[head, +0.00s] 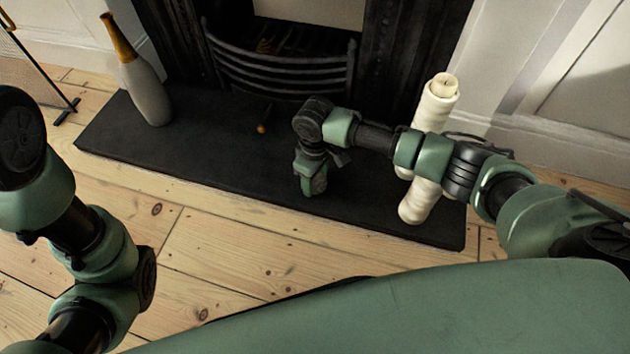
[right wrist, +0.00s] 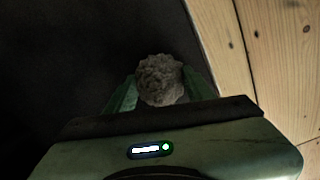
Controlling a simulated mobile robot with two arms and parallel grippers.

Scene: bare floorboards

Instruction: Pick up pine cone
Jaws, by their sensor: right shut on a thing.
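The pine cone (right wrist: 160,80) shows in the right wrist view as a rough grey-brown lump between the two green fingers. My right gripper (right wrist: 158,92) is shut on it, with a finger on either side. In the head view my right gripper (head: 312,185) points down over the black hearth slab, near its front edge; the pine cone is hard to make out there. I cannot tell whether the cone touches the slab. My left arm shows at the left edge of the head view, but its gripper is out of view.
A black hearth slab (head: 190,165) lies before the fireplace grate (head: 285,70). A grey and yellow vase (head: 145,90) stands on its left. A cream candle-like pillar (head: 437,105) stands behind my right arm. A small orange-tipped item (head: 262,128) lies on the slab. Floorboards (head: 215,255) in front are clear.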

